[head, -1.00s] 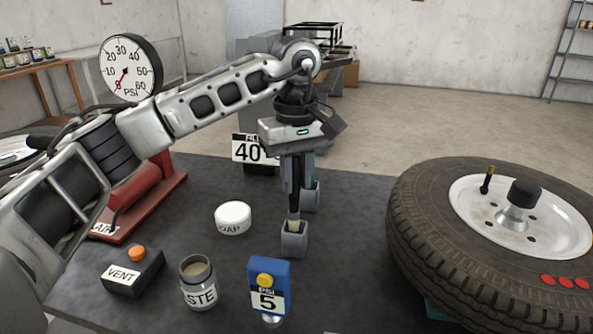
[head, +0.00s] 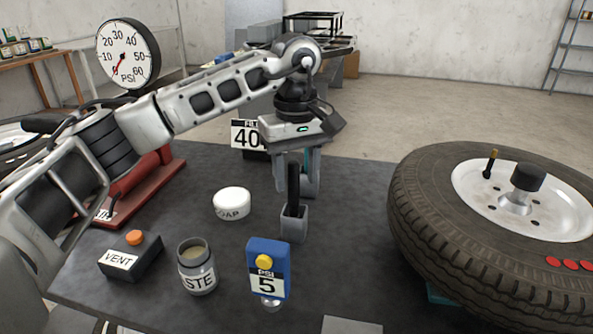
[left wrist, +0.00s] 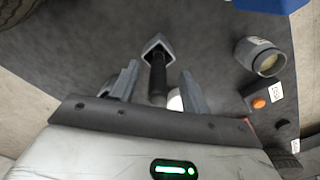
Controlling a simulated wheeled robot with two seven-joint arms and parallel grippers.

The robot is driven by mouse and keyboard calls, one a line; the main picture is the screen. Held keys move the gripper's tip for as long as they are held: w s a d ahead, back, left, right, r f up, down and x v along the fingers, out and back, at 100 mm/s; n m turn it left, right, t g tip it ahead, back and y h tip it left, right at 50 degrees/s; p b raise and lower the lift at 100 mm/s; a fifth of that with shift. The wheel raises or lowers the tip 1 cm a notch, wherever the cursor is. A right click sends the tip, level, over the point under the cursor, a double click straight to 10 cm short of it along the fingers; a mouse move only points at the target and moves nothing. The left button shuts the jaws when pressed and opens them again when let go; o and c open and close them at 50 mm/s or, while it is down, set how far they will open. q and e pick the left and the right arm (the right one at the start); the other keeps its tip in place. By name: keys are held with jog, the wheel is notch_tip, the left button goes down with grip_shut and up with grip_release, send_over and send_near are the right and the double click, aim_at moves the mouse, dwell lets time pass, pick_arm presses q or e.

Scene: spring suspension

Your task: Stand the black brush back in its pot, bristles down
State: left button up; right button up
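The black brush (head: 293,186) stands upright in its grey square pot (head: 294,225), with its handle sticking up and its lower end hidden inside. My left gripper (head: 297,184) is above the pot, pointing down, with its fingers spread on both sides of the handle. In the left wrist view the brush handle (left wrist: 157,82) lies between the open fingers (left wrist: 160,86), with gaps beside it, and rises from the pot (left wrist: 158,46). My right gripper is not in view.
A white soap tub (head: 232,202), a paste jar (head: 198,278), a black vent box (head: 130,258) and a blue PSI box (head: 268,258) stand left of and in front of the pot. A large tyre (head: 430,225) is at the right. A 40 sign (head: 246,135) stands behind.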

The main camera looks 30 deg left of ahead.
pick_arm(q)
notch_tip(320, 180, up, 16)
jog(key=p, duration=0.2)
jog(key=shift+p, duration=0.35)
jog(key=shift+a+f, duration=0.1)
dwell(0.8)
